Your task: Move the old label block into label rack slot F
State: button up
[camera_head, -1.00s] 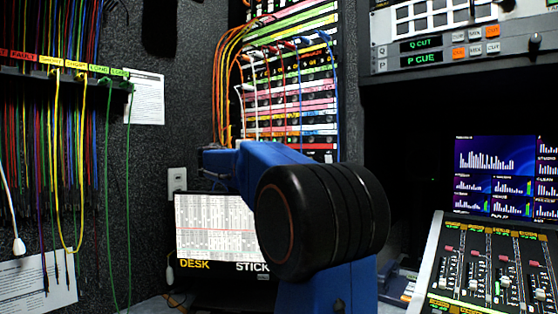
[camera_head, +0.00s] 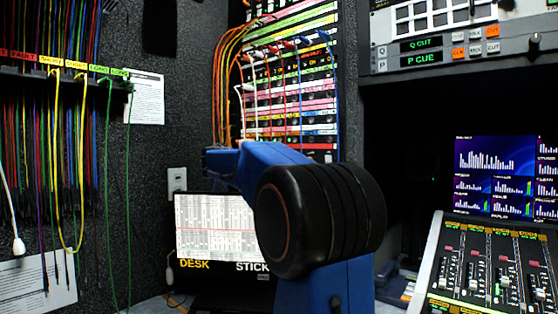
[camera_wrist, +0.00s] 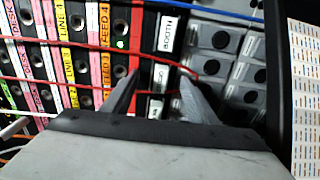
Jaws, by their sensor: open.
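My gripper (camera_wrist: 160,82) is open in the wrist view, its two grey fingers pointing at the patch panel (camera_wrist: 101,95). Between and just beyond the fingertips is a dark strip with white labels (camera_wrist: 167,32), and a red cable crosses there. I see nothing clamped between the fingers. In the head view my arm reaches to the colourful patch panel (camera_head: 292,95), and the fingertips cannot be made out. I cannot tell which piece is the old label block, and no slot marked F is legible.
Red cables (camera_wrist: 60,42) and a blue cable (camera_wrist: 215,14) cross the panel close to the fingers. Grey modules with round black holes (camera_wrist: 220,40) lie to the right. In the head view, hanging cables (camera_head: 75,150) are at left, a monitor (camera_head: 215,225) below my arm, and a mixing console (camera_head: 490,265) at right.

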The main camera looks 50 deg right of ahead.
dwell(0.3)
grip_shut()
jog(key=shift+a, duration=0.1)
jog(key=shift+s+a, duration=0.15)
jog(key=shift+a, duration=1.3)
jog(key=shift+s+a, duration=0.1)
jog(key=shift+a, duration=1.35)
jog(key=shift+a, duration=0.1)
jog(key=a, duration=0.2)
jog(key=shift+s+a, duration=0.1)
jog(key=shift+a, duration=0.3)
jog(key=shift+s, duration=0.1)
